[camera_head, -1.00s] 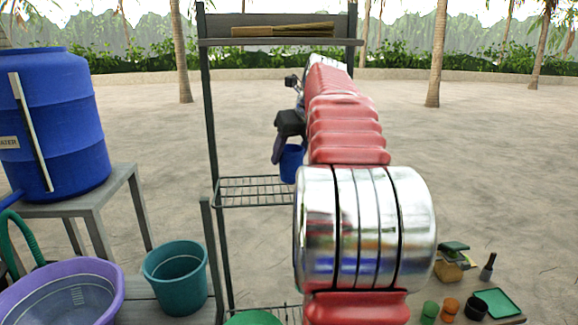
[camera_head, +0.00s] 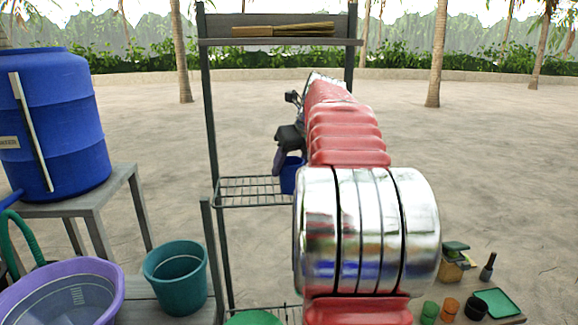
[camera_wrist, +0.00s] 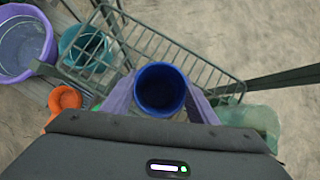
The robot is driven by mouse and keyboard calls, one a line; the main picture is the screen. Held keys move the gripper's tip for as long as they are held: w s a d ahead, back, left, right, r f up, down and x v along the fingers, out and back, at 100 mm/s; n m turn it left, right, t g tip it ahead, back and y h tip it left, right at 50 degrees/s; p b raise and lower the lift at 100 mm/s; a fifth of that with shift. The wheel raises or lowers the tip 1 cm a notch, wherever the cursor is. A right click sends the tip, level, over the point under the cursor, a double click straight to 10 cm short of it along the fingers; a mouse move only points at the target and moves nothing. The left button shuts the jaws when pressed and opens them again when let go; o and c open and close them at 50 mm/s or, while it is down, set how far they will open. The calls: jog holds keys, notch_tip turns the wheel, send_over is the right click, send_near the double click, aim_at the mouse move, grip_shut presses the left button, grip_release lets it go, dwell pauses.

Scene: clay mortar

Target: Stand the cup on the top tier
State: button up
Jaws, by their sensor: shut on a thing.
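The blue cup (camera_head: 292,178) is upright between the grey-purple fingers of my gripper (camera_head: 284,160), which is shut on it. In the wrist view I look down into the open, empty-looking cup (camera_wrist: 160,88), with a finger on each side. In the head view the cup overlaps the right part of the wire tier (camera_head: 240,192) of the dark rack. The tier also shows behind and beside the cup in the wrist view (camera_wrist: 205,73). I cannot tell whether the cup's base touches the wires. My arm hides the tier's right end.
A higher shelf (camera_head: 218,42) holds a hand broom (camera_head: 285,30). A teal bucket (camera_head: 176,278), a purple basin (camera_head: 60,290) and a blue water barrel (camera_head: 52,125) stand at left. An orange cup (camera_wrist: 64,100) shows below. The tier's left part is bare.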

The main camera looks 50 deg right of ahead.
jog(key=o, duration=1)
jog(key=shift+o, duration=0.2)
jog(key=v, duration=1.2)
jog(key=shift+s, duration=0.1)
